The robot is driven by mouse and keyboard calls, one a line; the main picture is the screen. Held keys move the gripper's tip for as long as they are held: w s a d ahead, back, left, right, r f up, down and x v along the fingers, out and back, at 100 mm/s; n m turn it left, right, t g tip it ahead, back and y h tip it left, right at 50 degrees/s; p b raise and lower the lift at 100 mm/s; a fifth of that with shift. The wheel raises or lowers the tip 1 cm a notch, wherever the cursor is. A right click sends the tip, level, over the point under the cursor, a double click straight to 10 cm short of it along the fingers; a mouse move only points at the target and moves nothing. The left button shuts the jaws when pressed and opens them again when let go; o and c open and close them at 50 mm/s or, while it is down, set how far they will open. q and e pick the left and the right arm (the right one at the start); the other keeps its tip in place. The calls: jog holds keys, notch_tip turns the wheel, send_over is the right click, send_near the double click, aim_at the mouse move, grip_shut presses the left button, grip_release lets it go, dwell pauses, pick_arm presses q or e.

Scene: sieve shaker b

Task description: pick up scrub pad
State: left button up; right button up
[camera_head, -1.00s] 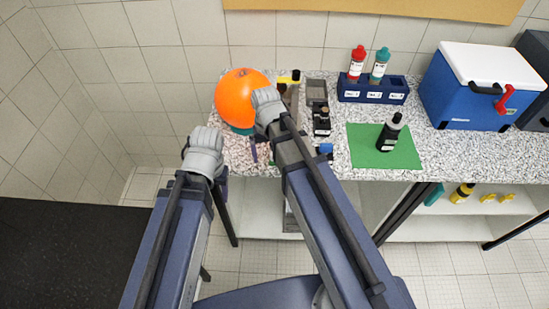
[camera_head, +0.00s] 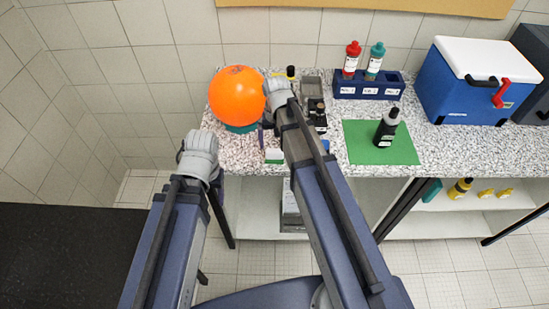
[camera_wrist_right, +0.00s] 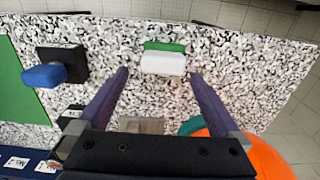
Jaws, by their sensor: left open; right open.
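The scrub pad (camera_head: 274,156) is a small white block with a green layer. It lies on the speckled counter near its front edge. In the right wrist view the pad (camera_wrist_right: 163,62) lies ahead, roughly centred between the two fingertips. My right gripper (camera_wrist_right: 160,74) is open and empty, its purple fingers apart on either side of the pad's near edge. Their height above the counter is hard to tell. In the head view my right forearm hides much of this gripper. My left gripper (camera_head: 216,186) is open, in front of the counter's left end, its fingers mostly hidden.
An orange ball (camera_head: 237,95) on a teal ring stands left of my right wrist. A black block with a blue knob (camera_wrist_right: 60,66) stands beside the pad. A dark bottle (camera_head: 387,128) stands on a green mat (camera_head: 360,152). A bottle rack (camera_head: 368,86) and blue cooler (camera_head: 470,95) are farther right.

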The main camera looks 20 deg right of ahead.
aim_at(275, 150)
jog(key=shift+s+a+f+b, duration=0.1)
jog(key=shift+a+f+b, duration=0.05)
jog(key=shift+f+b, duration=1.2)
jog(key=shift+s+a+f+b, duration=0.1)
jog(key=shift+f+b, duration=1.15)
jog(key=shift+f, duration=0.05)
jog(key=shift+r, duration=0.1)
jog(key=c, duration=1.3)
jog(key=shift+c, duration=0.2)
jog(key=shift+r, duration=0.1)
notch_tip(275, 150, up, 10)
jog(key=p, duration=1)
notch_tip(275, 150, down, 4)
jog(key=b, duration=0.3)
jog(key=shift+b, duration=0.3)
jog(key=shift+r, duration=0.15)
